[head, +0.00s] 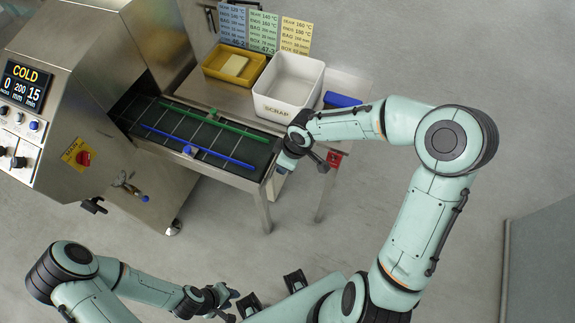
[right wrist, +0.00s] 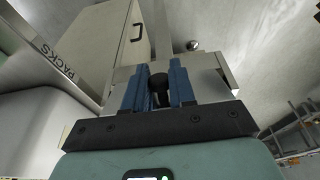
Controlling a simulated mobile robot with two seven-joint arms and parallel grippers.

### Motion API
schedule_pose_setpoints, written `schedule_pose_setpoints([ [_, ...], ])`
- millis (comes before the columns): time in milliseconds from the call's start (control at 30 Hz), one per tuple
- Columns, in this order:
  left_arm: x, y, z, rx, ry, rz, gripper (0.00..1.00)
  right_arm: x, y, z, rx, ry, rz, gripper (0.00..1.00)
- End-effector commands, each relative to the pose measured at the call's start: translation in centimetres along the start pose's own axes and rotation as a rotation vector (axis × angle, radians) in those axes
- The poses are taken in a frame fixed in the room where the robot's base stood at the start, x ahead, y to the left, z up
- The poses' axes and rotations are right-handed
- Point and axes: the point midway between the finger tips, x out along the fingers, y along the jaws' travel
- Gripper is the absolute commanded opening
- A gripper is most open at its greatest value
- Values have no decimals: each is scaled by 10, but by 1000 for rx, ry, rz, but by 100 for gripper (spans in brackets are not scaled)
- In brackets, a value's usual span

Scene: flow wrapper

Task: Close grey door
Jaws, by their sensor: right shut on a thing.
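A pale grey door-like panel (right wrist: 112,40) with a black bar handle (right wrist: 137,31) shows at the upper left of the right wrist view. I cannot tell whether it is open or closed. My right gripper (right wrist: 157,90) has its two blue fingers close together on a dark, round-topped part (right wrist: 158,80), in front of a bare metal plate. That part's lower end is hidden. In the head view my right wrist is by the conveyor's near end and its fingertips are hidden. My left gripper (head: 231,304) is at the bottom of the head view, fingers apart, with nothing visible between them.
The steel wrapper (head: 120,50) stands at the left, with a dark conveyor (head: 190,137). Behind it are a white SCRAP bin (head: 274,103), a yellow tray (head: 212,74) and signs. A container marked PACKS (right wrist: 50,55) is beside my right gripper. Floor (head: 130,245) below the conveyor is clear.

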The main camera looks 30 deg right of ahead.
Motion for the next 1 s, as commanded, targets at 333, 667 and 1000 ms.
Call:
schedule_pose_setpoints([
  [333,-5,3,-2,2,3,1,33,-4,0,-13,-4,-243,-1,0],
  [667,-11,6,-4,3,7,3,33,-4,0,-16,-2,-348,-1,0],
  [1000,-11,6,-4,3,7,3,33,-4,0,-16,-2,-362,-2,0],
])
